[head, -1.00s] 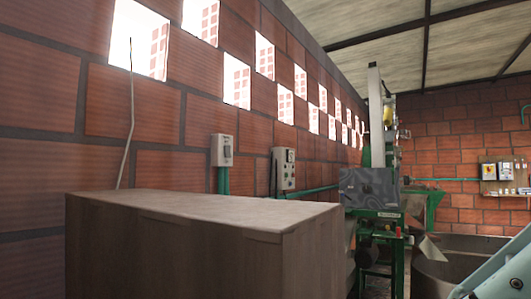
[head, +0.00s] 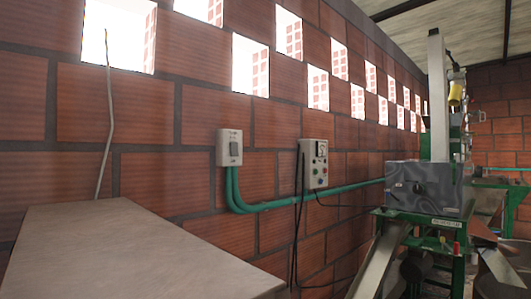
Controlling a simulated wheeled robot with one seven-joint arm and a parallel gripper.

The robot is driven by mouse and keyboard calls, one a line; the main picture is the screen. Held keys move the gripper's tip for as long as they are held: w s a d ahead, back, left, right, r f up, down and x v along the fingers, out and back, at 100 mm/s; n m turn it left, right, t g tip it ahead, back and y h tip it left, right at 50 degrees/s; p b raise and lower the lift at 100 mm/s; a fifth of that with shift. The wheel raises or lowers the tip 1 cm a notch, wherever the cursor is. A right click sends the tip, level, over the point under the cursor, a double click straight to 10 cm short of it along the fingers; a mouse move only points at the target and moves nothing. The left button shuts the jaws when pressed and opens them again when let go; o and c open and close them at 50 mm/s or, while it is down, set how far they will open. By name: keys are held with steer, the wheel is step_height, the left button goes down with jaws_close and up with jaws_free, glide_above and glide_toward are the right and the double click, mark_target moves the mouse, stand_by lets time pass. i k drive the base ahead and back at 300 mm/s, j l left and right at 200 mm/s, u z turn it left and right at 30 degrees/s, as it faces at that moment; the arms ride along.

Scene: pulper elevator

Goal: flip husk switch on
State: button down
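Two boxes are on the brick wall, and I cannot tell from the picture which one is the husk switch. The left one is a small grey switch box (head: 229,147) with a dark rocker in its face; its position is too small to tell. The right one is a larger grey control box (head: 314,164) with a round dial or meter at the top and several coloured buttons or lights below. Labels are not readable. My gripper is not in view.
A grey-brown block with a flat top (head: 120,245) stands against the wall at lower left. Green conduit (head: 265,207) and black cables run below the boxes. A green-framed machine with a grey housing (head: 430,186) stands at right, with a sloping metal chute (head: 382,262).

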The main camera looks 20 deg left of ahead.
mark_target(233, 146)
steer(key=i+l, duration=0.15)
steer(key=i, duration=0.2)
steer(key=i+l, duration=0.2)
steer(key=i, duration=0.2)
steer(key=i+l+u, duration=0.1)
steer(key=i+l, duration=0.15)
steer(key=i, duration=0.3)
steer(key=i+l+u, duration=0.1)
steer(key=i+l, duration=0.15)
steer(key=i, duration=0.3)
steer(key=i+l+u, duration=0.1)
steer(key=i+l, duration=0.2)
steer(key=i, duration=0.2)
steer(key=i+u, duration=0.25)
steer(key=u, duration=0.2)
steer(key=i+u, duration=0.25)
steer(key=u, duration=0.2)
steer(key=i+l+u, duration=0.1)
steer(key=i+u, duration=0.15)
steer(key=u, duration=0.2)
